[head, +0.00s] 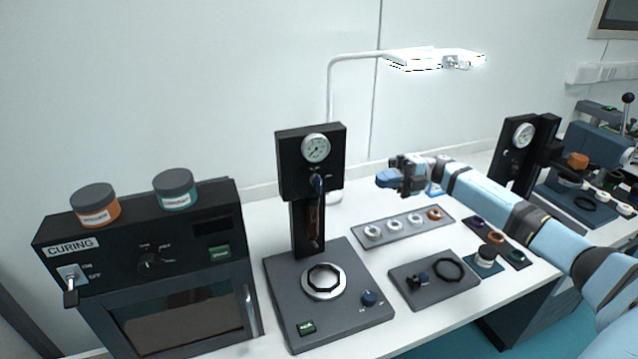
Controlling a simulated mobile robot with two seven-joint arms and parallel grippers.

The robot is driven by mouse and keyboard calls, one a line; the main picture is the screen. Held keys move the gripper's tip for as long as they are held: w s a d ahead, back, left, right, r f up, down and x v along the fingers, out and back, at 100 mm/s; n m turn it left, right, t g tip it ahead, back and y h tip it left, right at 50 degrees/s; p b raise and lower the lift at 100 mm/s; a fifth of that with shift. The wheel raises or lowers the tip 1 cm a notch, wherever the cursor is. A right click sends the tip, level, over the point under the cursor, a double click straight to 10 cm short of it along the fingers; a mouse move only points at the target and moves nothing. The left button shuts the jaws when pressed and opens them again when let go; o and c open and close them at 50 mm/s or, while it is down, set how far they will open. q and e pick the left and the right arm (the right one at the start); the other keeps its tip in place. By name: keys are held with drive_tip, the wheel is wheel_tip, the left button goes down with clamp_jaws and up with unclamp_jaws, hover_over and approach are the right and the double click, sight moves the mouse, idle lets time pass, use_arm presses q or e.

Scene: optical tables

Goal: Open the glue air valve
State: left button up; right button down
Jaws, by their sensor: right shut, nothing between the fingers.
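The glue station is a black column with a round pressure gauge (316,148) on its head. Below the gauge is a small blue valve handle (317,184), which looks upright; its labels are too small to read. A syringe-like amber barrel (314,222) hangs below it. My right gripper (382,180) is shut and empty, in the air to the right of the valve handle and apart from it, with its fingertips pointing left. My left gripper is not in view.
The station base (280,290) holds a metal ring (323,281) and a blue knob (368,298). A curing oven (150,265) with two jars stands left. A tray of rings (378,242) and a tray with a black ring (463,294) lie right. A lamp (331,100) arches behind.

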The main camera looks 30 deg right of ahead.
sight(321, 191)
drive_tip(key=shift+d+r+n+g, duration=0.3)
drive_tip(key=shift+d+r+g, duration=0.05)
drive_tip(key=shift+r+g, duration=0.1)
drive_tip(key=shift+a, duration=0.15)
drive_tip(key=p+x, duration=0.4)
drive_tip(key=x, duration=0.8)
drive_tip(key=shift+w+a+r+p, duration=0.1)
drive_tip(key=shift+w+a+p, duration=0.15)
drive_tip(key=shift+a+p, duration=0.05)
drive_tip(key=shift+w+a, duration=0.15)
drive_tip(key=shift+a, duration=0.4)
drive_tip(key=shift+f+y+b, duration=0.35)
drive_tip(key=shift+y+b, duration=0.05)
drive_tip(key=shift+b, duration=0.3)
